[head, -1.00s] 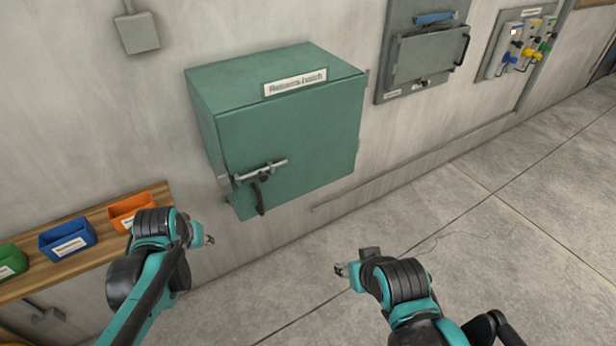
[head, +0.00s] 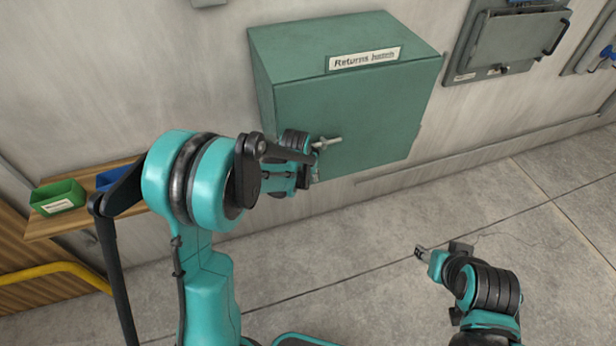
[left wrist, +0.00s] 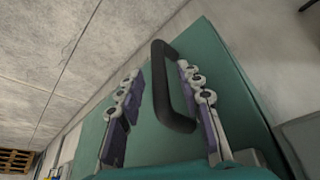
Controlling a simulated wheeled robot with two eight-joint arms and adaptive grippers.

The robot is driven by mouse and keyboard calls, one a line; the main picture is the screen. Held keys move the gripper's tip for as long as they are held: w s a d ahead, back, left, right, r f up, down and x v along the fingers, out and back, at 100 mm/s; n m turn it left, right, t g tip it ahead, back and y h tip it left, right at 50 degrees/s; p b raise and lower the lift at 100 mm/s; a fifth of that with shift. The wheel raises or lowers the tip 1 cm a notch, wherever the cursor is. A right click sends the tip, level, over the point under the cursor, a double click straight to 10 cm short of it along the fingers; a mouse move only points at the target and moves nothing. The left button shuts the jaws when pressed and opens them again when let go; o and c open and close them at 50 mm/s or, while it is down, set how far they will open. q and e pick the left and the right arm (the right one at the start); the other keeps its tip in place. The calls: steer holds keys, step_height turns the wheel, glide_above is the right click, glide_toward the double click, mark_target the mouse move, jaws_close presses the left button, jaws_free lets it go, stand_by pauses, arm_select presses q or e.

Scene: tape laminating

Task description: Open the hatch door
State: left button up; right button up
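The teal returns hatch (head: 350,115) is on the wall, and its door looks closed. My left gripper (head: 314,168) is at the door's lower left, mostly hidden behind my own arm in the head view. The left wrist view shows it open (left wrist: 160,85), one finger on each side of the black door handle (left wrist: 175,95). I see gaps between fingers and handle. The handle is hidden in the head view. My right gripper (head: 420,253) is over the floor, away from the hatch; its fingers are too small to judge.
A wooden shelf (head: 80,220) with a green bin (head: 58,197) and a blue bin (head: 108,180) is to the left. A grey wall panel (head: 515,42) is right of the hatch. The concrete floor in front is clear. A yellow rail (head: 60,269) is at the lower left.

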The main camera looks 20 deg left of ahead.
arm_select(q)
steer(key=shift+w+f, duration=0.15)
steer(key=shift+f, duration=0.3)
